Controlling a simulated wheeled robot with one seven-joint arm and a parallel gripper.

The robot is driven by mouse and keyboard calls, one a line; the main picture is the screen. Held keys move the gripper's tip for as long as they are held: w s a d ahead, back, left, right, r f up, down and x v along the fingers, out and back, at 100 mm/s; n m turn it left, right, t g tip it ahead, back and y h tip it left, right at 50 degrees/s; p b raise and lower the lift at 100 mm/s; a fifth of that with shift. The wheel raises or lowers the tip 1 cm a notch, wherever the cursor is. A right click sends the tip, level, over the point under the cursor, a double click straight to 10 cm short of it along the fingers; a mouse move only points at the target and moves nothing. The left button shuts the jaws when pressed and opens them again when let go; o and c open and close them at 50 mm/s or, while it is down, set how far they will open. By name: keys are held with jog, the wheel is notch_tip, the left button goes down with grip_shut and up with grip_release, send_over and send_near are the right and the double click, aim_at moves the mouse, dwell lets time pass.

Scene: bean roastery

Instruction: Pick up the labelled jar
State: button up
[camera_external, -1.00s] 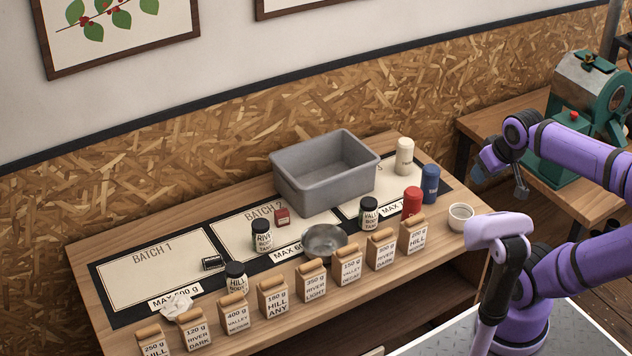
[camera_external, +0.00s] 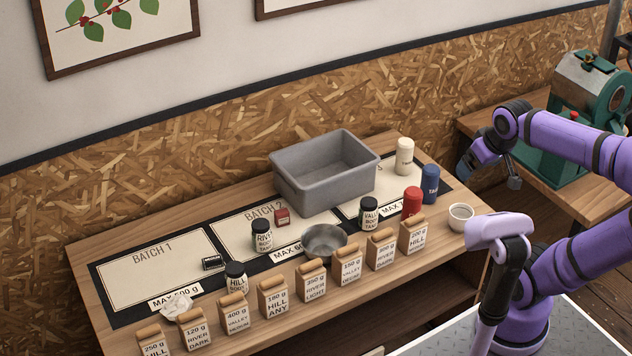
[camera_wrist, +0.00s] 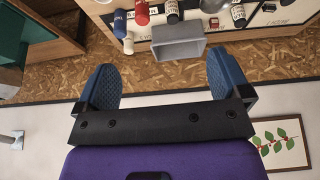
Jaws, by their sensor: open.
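Three small labelled jars with dark lids stand on the table. The "RIVER" jar (camera_external: 263,236) is on the batch 2 mat, the "HILL" jar (camera_external: 236,278) is near the batch 1 label, and the "VALLEY" jar (camera_external: 368,214) is right of the metal bowl. The pictures do not show which one the task means. My gripper (camera_external: 491,179) is open and empty, to the right of the table and well away from the jars. In the wrist view its blue fingers (camera_wrist: 162,85) are spread with nothing between them.
A grey bin (camera_external: 284,190) stands at the table's back. Red (camera_external: 412,201), blue (camera_external: 430,184) and cream (camera_external: 404,157) canisters stand right of it. Several labelled paper bags (camera_external: 273,299) line the front edge. A metal bowl (camera_external: 323,241), white cup (camera_external: 461,217) and crumpled paper (camera_external: 176,304) also lie there.

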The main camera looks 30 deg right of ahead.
jog(key=w+f+n+g, duration=0.1)
jog(key=w+f, duration=0.1)
jog(key=w, duration=1)
jog(key=n+g, duration=0.4)
send_over(368, 199)
notch_tip(368, 199, down, 27)
jog(key=shift+f, duration=0.1)
notch_tip(368, 199, down, 6)
jog(key=shift+s+a+f, duration=0.1)
jog(key=shift+s+f, duration=0.05)
jog(key=shift+f, duration=0.7)
jog(key=shift+s+a+f, duration=0.1)
jog(key=shift+s+f, duration=0.05)
jog(key=shift+f, duration=0.75)
jog(key=shift+s+a+f, duration=0.1)
jog(key=shift+s+f, duration=0.05)
jog(key=shift+f, duration=0.7)
jog(key=c, duration=1.1)
